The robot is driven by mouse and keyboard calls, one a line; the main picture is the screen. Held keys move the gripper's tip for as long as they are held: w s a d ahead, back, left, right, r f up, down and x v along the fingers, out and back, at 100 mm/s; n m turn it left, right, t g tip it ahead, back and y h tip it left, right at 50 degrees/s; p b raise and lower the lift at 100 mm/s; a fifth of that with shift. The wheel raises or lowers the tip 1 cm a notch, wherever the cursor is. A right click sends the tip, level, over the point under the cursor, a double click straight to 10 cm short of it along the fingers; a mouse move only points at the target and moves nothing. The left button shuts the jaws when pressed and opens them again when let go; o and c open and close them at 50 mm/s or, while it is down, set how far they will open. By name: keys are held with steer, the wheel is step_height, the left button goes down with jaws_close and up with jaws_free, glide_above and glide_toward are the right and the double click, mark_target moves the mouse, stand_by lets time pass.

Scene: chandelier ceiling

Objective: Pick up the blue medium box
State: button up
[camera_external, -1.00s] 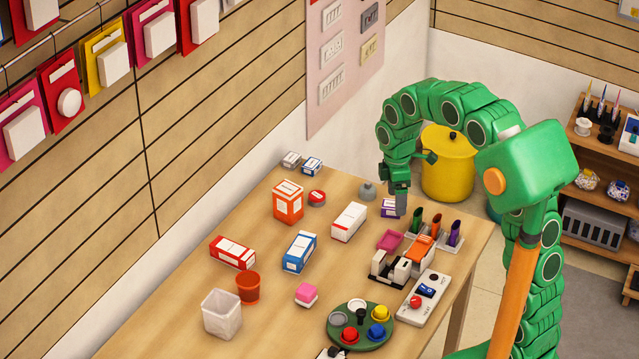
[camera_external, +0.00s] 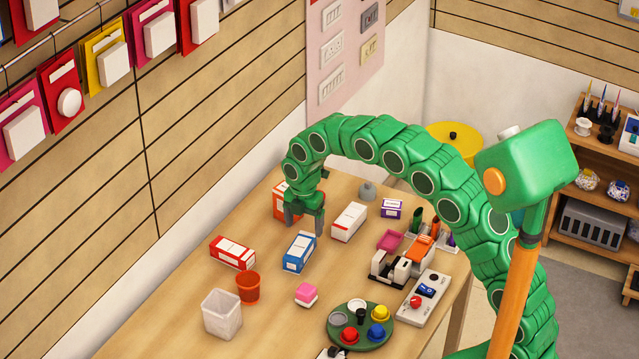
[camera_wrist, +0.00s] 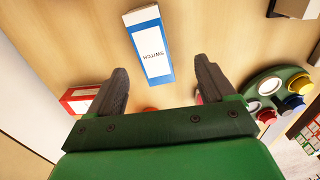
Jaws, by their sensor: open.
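The blue medium box (camera_external: 299,253), blue with white panels, stands on the wooden table in the external view. In the wrist view the blue box (camera_wrist: 150,45) lies ahead of the fingertips, roughly centred between them, with the word "SWITCH" on its white face. My gripper (camera_external: 304,222) is open and empty, with its fingers pointing down above and just behind the box. In the wrist view my gripper (camera_wrist: 160,75) shows its two dark fingers spread apart, with the box beyond them.
A red-and-white box (camera_external: 232,253) lies to the left and a white box (camera_external: 349,222) to the right. An orange box (camera_external: 281,199) is partly hidden behind my gripper.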

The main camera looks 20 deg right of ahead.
mark_target(300, 246)
steer(key=shift+w+a+f+n, duration=0.15)
steer(key=shift+a+f+n, duration=0.15)
steer(key=shift+a+f, duration=0.4)
steer(key=shift+a, duration=0.2)
steer(key=shift+d+f, duration=0.15)
steer(key=shift+f, duration=1.75)
steer(key=shift+d+f, duration=0.15)
steer(key=shift+f, duration=1.75)
steer(key=c, duration=1.1)
